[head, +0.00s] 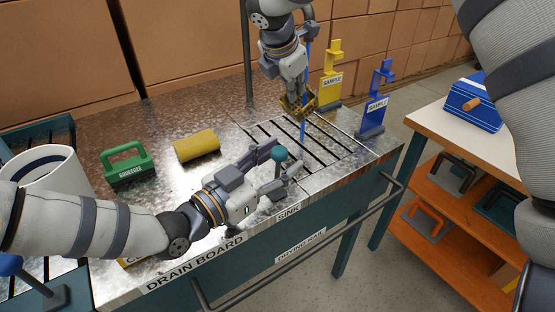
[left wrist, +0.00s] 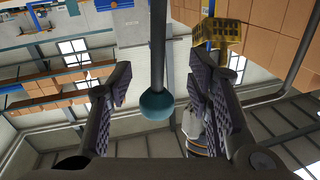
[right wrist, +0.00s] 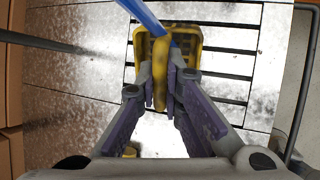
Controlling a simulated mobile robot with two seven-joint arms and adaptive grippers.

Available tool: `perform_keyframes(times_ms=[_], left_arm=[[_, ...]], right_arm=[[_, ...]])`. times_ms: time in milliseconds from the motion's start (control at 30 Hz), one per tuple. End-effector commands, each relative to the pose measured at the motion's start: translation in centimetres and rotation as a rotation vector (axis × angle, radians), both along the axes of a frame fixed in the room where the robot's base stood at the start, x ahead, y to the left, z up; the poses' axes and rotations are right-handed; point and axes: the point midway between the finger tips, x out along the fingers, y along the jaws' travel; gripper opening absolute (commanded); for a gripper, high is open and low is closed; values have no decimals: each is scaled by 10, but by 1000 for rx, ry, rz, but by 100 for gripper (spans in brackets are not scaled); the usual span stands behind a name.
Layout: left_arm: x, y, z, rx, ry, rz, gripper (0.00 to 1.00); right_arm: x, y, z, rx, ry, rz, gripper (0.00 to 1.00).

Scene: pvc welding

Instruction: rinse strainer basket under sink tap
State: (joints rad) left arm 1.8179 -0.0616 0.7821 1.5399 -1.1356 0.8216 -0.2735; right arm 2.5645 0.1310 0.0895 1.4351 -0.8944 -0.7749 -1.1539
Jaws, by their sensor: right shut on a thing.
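The yellow strainer basket (head: 297,106) hangs above the slatted sink. My right gripper (right wrist: 163,92) is shut on the basket's upright handle; the basket's yellow rim (right wrist: 191,42) shows behind it in the right wrist view. A blue stream (head: 307,57) comes down at the basket and shows again below it (head: 303,131). In the right wrist view the stream (right wrist: 146,17) meets the basket near its handle. The teal ball knob (head: 280,154) on a grey rod is between the open fingers of my left gripper (left wrist: 160,95), with gaps to both in the left wrist view (left wrist: 158,105).
Yellow (head: 331,83) and blue (head: 374,103) sample stands are right of the sink. A dark post (head: 247,50) rises behind it.

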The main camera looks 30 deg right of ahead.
Motion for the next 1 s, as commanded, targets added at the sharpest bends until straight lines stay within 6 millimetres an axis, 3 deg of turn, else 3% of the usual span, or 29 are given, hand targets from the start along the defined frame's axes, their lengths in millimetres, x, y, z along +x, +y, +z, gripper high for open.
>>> perform_keyframes(times_ms=[133, 233, 500, 633, 1000], left_arm=[[0, 1, 0, 1, 0, 0, 46], [-3, 13, -1, 3, 0, 0, 46], [-22, 82, -1, 1, 0, 2, 46], [-29, 105, -2, 1, 0, 1, 46], [-33, 116, -2, 0, 0, 0, 44]], right_arm=[[0, 0, 0, 0, 0, 0, 0], [0, 0, 0, 0, 0, 0, 0], [0, 0, 0, 0, 0, 0, 0], [0, 0, 0, 0, 0, 0, 0], [0, 0, 0, 0, 0, 0, 0]])
